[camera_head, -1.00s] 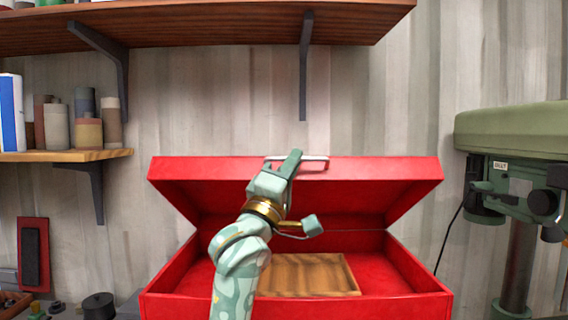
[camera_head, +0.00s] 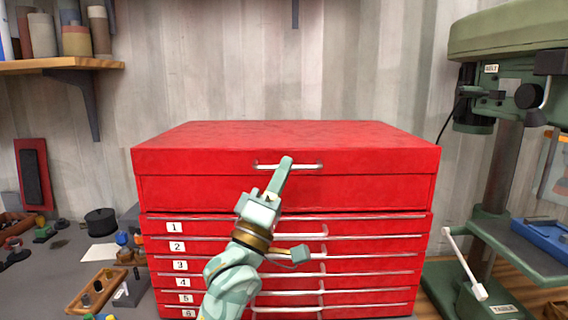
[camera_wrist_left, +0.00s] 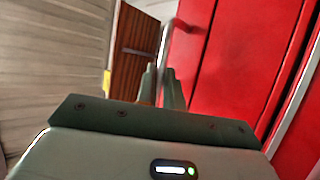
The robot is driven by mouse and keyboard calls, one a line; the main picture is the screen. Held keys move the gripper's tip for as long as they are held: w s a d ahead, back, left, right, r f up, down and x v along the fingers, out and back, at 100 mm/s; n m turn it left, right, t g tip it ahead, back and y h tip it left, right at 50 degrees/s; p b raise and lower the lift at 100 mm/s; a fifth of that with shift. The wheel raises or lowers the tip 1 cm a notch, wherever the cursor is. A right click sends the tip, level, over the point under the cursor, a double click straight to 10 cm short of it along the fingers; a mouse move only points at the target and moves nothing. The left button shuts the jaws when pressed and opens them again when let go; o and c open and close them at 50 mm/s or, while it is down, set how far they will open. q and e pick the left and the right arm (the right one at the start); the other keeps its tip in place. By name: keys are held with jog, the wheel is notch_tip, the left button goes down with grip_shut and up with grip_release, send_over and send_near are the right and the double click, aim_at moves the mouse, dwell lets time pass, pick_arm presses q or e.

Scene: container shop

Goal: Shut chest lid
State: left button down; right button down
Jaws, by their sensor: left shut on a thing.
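The red tool chest (camera_head: 380,193) stands upright in the middle of the head view. Its lid (camera_head: 290,134) is down on the chest body, and the inside is hidden. A silver handle (camera_head: 308,166) runs along the lid's front edge. My left gripper (camera_head: 284,168) is at the front of the lid and shut on this handle. In the left wrist view, my left gripper's fingers (camera_wrist_left: 163,85) close around the handle bar (camera_wrist_left: 166,45) beside the red chest front (camera_wrist_left: 235,60). My right gripper is in neither view.
Numbered drawers (camera_head: 370,248) fill the chest front below the lid, all shut. A green drill press (camera_head: 505,110) stands at the right. A wooden tray (camera_head: 97,288) and small parts lie on the bench at the left. A wooden shelf (camera_head: 70,65) hangs at upper left.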

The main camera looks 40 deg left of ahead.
pick_arm(q)
jog(key=shift+w+f, duration=0.15)
jog(key=shift+f, duration=0.6)
jog(key=c, duration=1.5)
grip_release()
jog(key=shift+a+f, duration=0.1)
jog(key=shift+s+f, duration=0.25)
jog(key=shift+f, duration=0.05)
jog(key=b+v, duration=0.2)
jog(key=v, duration=1.3)
jog(key=shift+s+b, duration=0.35)
jog(key=shift+b, duration=0.05)
